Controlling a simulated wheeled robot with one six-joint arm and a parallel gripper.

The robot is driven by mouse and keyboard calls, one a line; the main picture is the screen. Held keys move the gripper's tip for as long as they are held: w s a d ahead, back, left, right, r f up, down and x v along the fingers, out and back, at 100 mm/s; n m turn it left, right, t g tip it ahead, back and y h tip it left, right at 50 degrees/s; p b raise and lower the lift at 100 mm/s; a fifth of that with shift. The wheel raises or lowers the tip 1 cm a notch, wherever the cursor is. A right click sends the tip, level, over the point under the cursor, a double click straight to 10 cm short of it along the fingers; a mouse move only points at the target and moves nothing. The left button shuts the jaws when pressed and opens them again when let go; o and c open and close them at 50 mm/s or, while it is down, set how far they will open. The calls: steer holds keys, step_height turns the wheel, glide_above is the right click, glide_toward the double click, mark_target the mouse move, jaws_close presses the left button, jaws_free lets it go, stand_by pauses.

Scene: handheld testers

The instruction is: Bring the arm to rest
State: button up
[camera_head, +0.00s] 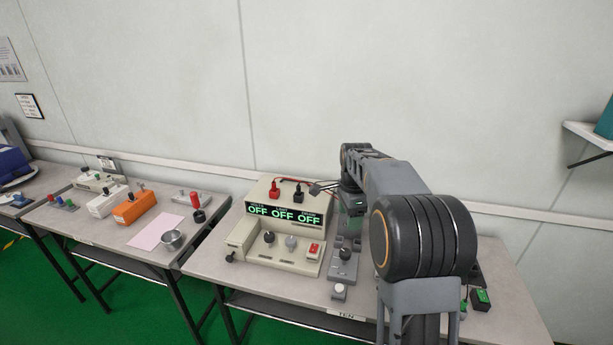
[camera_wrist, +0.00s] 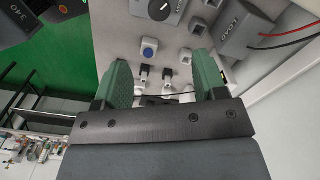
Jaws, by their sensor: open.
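My arm (camera_head: 395,180) reaches from the lower right over the right-hand bench, with its far end beside the display tester. My gripper (camera_wrist: 163,75) shows clearly in the wrist view. Its two green fingers stand wide apart with nothing held between them. Small black and white fittings (camera_wrist: 143,78) show beyond the gap, on the light surface. I cannot tell how far they are from the fingertips. In the head view the arm's end hides part of the gripper and the bench behind it.
The beige tester (camera_head: 283,220) reads OFF on all three displays. A grey knob box (camera_head: 344,265) stands right of it. The left bench (camera_head: 75,222) holds an orange box (camera_head: 134,207), a pink sheet (camera_head: 156,232) and a metal cup (camera_head: 172,240). A shelf (camera_head: 590,135) juts from the right wall.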

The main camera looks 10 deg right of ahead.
steer(key=s+a+r+n+t+p, duration=0.1)
steer(key=s+a+r+n+p, duration=0.1)
steer(key=s+a+n, duration=0.3)
steer(key=s+a+r+n+t+p, duration=0.2)
steer(key=s+a+n, duration=0.4)
steer(key=s+n, duration=0.7)
steer(key=shift+s+r+n+t+p, duration=0.3)
steer(key=shift+s+p, duration=0.35)
steer(key=shift+s, duration=1.45)
